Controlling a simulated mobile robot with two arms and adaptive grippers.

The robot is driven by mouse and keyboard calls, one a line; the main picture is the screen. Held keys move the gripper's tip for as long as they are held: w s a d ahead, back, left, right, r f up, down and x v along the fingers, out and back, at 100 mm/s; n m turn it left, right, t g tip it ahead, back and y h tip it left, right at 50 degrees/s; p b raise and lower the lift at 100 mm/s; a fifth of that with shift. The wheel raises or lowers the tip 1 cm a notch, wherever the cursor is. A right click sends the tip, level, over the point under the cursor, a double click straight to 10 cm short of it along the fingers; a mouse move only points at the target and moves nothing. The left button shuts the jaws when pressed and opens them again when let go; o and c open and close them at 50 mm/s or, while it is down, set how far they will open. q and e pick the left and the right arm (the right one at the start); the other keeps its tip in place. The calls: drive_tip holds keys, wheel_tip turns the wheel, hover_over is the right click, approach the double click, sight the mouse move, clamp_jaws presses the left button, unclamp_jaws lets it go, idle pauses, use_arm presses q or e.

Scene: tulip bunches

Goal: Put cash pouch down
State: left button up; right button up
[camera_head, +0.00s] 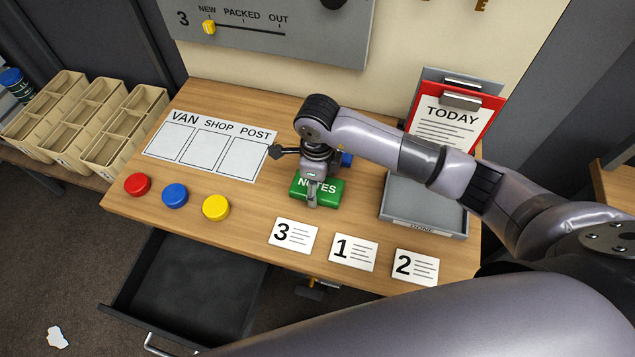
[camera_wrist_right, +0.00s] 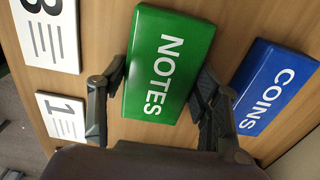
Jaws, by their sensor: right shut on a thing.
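The green pouch marked NOTES (camera_head: 328,190) is at the middle of the wooden desk, left of the grey tray. My right gripper (camera_head: 312,188) is over it, pointing down, and is shut on it. In the right wrist view the green pouch (camera_wrist_right: 168,65) sits between the two fingers (camera_wrist_right: 160,88), one at each long side. I cannot tell whether its underside touches the desk. A blue pouch marked COINS (camera_wrist_right: 277,88) lies beside it in the wrist view; in the head view it is mostly hidden behind my gripper, with only a blue bit (camera_head: 347,160) showing. My left gripper is not in view.
Cards 3 (camera_head: 293,235), 1 (camera_head: 353,252) and 2 (camera_head: 414,266) lie along the front edge. A grey tray (camera_head: 425,226) and a red TODAY clipboard (camera_head: 452,116) are to the right. A VAN SHOP POST sheet (camera_head: 190,128) lies left. An open drawer (camera_head: 192,290) juts out below.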

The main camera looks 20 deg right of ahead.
drive_tip(key=o, duration=1.3)
drive_tip(key=shift+f, duration=0.1)
drive_tip(key=shift+r, duration=0.25)
drive_tip(key=shift+w+r, duration=0.1)
drive_tip(key=shift+r, duration=0.25)
wheel_tip(320, 180, up, 11)
drive_tip(key=b, duration=0.2)
